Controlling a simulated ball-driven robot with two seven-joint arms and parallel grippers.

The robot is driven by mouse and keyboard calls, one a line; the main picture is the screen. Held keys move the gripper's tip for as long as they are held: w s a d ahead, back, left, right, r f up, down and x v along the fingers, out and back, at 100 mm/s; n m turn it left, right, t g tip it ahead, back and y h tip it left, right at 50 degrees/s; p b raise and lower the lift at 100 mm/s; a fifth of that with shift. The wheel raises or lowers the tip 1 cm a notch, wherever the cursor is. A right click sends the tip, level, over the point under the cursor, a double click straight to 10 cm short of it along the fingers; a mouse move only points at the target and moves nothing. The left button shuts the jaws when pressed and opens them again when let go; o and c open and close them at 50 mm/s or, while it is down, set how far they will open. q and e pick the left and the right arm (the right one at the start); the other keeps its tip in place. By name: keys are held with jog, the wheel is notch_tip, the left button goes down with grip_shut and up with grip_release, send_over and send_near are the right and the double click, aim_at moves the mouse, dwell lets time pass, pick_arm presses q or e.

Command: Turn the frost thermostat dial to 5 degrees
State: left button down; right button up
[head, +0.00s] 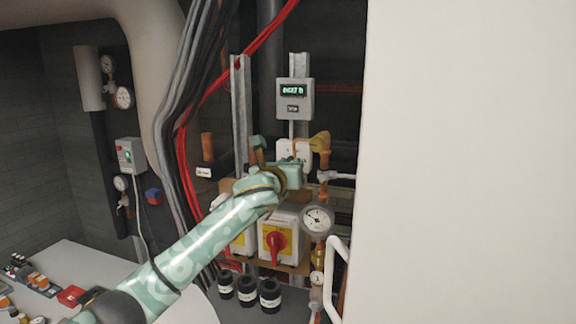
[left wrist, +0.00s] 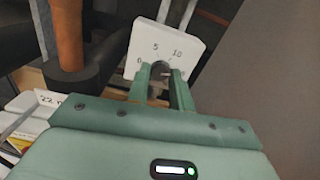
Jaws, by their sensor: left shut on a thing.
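The frost thermostat is a white box (head: 284,148) on the metal rail in the middle of the head view. The left wrist view shows its white face (left wrist: 168,40) with the printed marks 5 and 10 and a partly covered mark at the left. My left gripper (head: 291,164) is at the front of this box. In the left wrist view, its green fingers (left wrist: 161,78) are shut on the dark round dial (left wrist: 160,68). The fingers hide most of the dial, and I cannot tell where its pointer stands. My right gripper is not in view.
A grey display box (head: 294,98) hangs above the thermostat. A round gauge (head: 317,219) and a red rotary switch (head: 279,244) are below. Red and black cables (head: 185,110) run at the left. A large pale panel (head: 470,160) fills the right side.

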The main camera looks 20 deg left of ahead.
pick_arm(q)
jog(key=n, duration=2)
jog(key=shift+r, duration=0.1)
jog(key=shift+n, duration=0.3)
jog(key=c, duration=1.2)
grip_release()
jog(key=shift+w, duration=0.1)
jog(key=shift+c, duration=0.2)
jog(key=s+b, duration=0.4)
jog(key=s, duration=1.2)
jog(key=shift+s+a, duration=0.15)
jog(key=shift+a, duration=0.05)
